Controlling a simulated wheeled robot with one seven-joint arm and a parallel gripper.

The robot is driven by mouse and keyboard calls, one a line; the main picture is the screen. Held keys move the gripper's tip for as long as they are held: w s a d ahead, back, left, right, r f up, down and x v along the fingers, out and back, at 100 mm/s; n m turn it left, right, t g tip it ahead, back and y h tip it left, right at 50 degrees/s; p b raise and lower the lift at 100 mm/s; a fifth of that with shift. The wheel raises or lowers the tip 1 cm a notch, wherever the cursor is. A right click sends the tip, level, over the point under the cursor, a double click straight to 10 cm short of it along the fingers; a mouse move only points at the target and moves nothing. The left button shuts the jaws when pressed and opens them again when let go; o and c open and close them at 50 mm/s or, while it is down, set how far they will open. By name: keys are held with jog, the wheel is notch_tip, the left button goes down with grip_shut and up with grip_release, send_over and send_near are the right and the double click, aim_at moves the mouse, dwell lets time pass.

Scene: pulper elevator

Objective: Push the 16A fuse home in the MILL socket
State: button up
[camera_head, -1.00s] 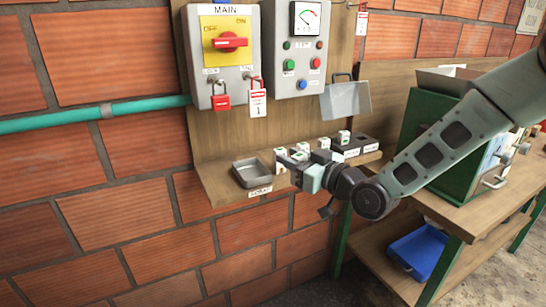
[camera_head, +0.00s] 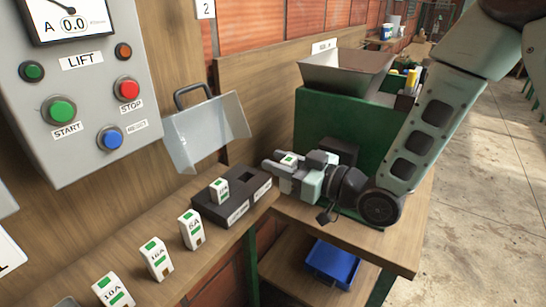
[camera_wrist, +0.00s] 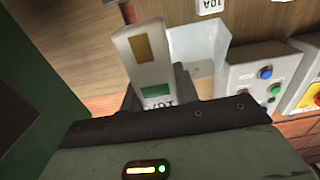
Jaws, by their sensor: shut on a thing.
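My gripper (camera_head: 278,167) is shut on a white fuse with a green label (camera_head: 288,160), just right of the dark socket block (camera_head: 262,184). In the wrist view the held fuse (camera_wrist: 145,62) stands up beyond the gripper's dark edge. Its upside-down rating is partly cut off, so I cannot read it surely. The block's left socket holds a fuse (camera_head: 220,190); its right socket (camera_head: 242,176) looks empty. The labels on the block's front are too small to read. The held fuse is apart from the block. Another fuse marked 16A (camera_head: 156,259) stands on the shelf.
More fuses, 10A (camera_head: 112,290) and one farther right (camera_head: 191,230), stand along the shelf. An open grey cover (camera_head: 205,132) hangs behind the block. The LIFT panel (camera_head: 90,95) is at left. A green machine with a hopper (camera_head: 345,72) stands behind my gripper.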

jog(key=shift+w+d, duration=0.1)
jog(key=shift+d, duration=0.1)
jog(key=shift+f+b, duration=0.1)
jog(key=shift+b, duration=0.25)
jog(key=b, duration=0.3)
send_over(240, 174)
jog(key=shift+f, duration=0.35)
jog(key=shift+a+f+b, duration=0.1)
jog(key=shift+f+b, duration=0.05)
jog(key=shift+b, duration=0.4)
dwell(1.0)
jog(key=shift+f+b, duration=1.9)
jog(key=shift+b, duration=0.75)
dwell(2.1)
